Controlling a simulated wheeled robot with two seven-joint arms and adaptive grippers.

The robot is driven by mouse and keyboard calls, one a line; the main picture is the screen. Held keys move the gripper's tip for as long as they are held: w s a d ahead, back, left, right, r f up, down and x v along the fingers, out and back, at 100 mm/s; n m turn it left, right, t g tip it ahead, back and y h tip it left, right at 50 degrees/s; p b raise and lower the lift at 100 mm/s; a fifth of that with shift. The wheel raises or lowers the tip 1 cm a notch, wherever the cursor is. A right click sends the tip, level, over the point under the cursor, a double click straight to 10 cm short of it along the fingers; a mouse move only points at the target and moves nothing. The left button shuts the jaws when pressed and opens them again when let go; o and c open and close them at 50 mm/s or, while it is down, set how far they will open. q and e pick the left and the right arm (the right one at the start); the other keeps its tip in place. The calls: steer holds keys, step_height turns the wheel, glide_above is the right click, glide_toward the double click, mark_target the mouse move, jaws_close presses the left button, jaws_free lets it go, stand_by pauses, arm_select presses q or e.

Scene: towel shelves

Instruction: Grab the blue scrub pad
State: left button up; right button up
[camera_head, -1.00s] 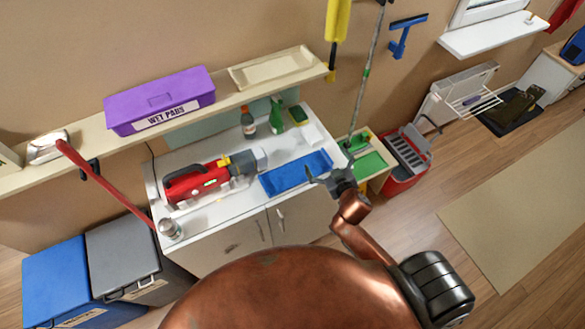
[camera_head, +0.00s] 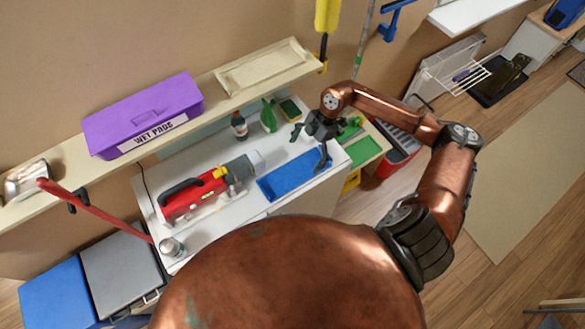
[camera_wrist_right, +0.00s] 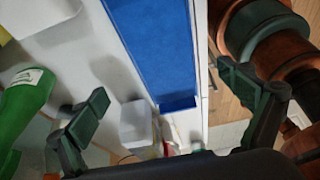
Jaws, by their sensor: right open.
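A flat blue rectangle lies on the white counter in the head view; by colour it fits the blue scrub pad (camera_head: 293,174), though its texture is too small to judge. In the right wrist view the blue scrub pad (camera_wrist_right: 152,42) is a long strip with a darker end, lying between the fingers' lines. My right gripper (camera_head: 309,148) is open and empty above the counter, by the pad's upper right part. Its spread fingers also show in the wrist view (camera_wrist_right: 166,93). My left gripper is not in view.
A green bottle (camera_head: 269,116), dark bottle (camera_head: 239,125) and green-yellow sponge (camera_head: 290,109) stand behind the pad. A red handheld machine (camera_head: 195,196) lies to its left. The shelf (camera_head: 222,113) with a purple box (camera_head: 142,113) runs above. A green tray (camera_head: 360,150) lies at right.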

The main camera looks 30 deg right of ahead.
mark_target(295, 174)
steer(key=shift+f, duration=0.45)
steer(key=shift+a+x, duration=0.2)
steer(key=shift+x, duration=0.95)
steer(key=x, duration=0.3)
steer(key=p+x, duration=0.1)
steer(key=shift+s+a+f, duration=0.1)
steer(key=shift+s+f, duration=0.05)
steer(key=shift+s, duration=0.15)
steer(key=c, duration=1.1)
